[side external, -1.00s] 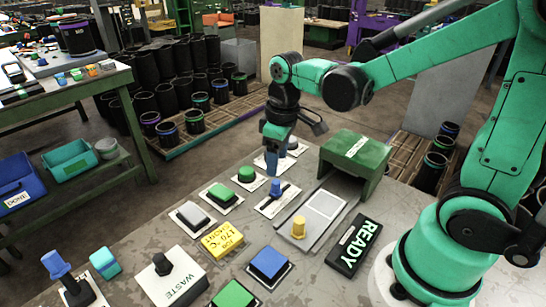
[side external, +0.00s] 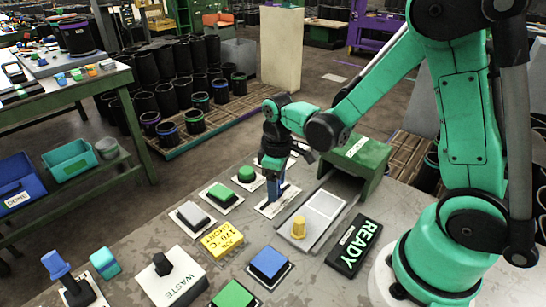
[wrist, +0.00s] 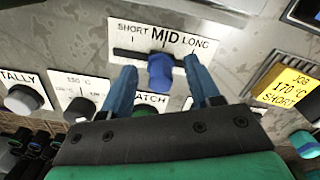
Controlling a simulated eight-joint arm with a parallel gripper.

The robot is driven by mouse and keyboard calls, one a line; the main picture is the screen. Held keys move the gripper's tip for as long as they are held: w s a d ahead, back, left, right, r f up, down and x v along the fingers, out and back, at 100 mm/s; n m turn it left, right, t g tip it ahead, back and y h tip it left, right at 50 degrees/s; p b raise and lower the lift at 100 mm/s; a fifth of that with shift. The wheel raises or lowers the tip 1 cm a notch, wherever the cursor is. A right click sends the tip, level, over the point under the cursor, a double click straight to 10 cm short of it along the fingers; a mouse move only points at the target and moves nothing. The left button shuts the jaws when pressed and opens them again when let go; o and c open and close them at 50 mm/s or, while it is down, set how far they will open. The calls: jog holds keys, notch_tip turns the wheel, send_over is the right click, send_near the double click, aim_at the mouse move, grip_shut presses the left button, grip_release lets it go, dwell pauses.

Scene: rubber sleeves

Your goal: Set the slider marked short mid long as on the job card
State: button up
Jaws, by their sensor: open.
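The slider has a blue knob (wrist: 160,72) on a white plate (wrist: 125,32) marked SHORT, MID and LONG. In the wrist view the knob stands near the middle of its dark slot, under the word MID. My gripper (wrist: 160,88) is open, its two blue fingers on either side of the knob with gaps visible. In the side view my gripper (side external: 274,192) is low over the slider plate (side external: 287,197) and hides the knob. The yellow job card (wrist: 288,92) reads JOB, 170 °C, SHORT; it also shows in the side view (side external: 222,239).
A green button (side external: 246,174), a second green button (side external: 222,193) and a grey button (side external: 192,213) are close by. A yellow knob (side external: 298,227) stands on a sliding plate before a green housing (side external: 357,158). A READY sign (side external: 352,247) and blue button (side external: 269,263) lie nearer.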

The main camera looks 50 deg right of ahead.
grip_shut()
jog(key=shift+d, duration=0.1)
dwell(1.2)
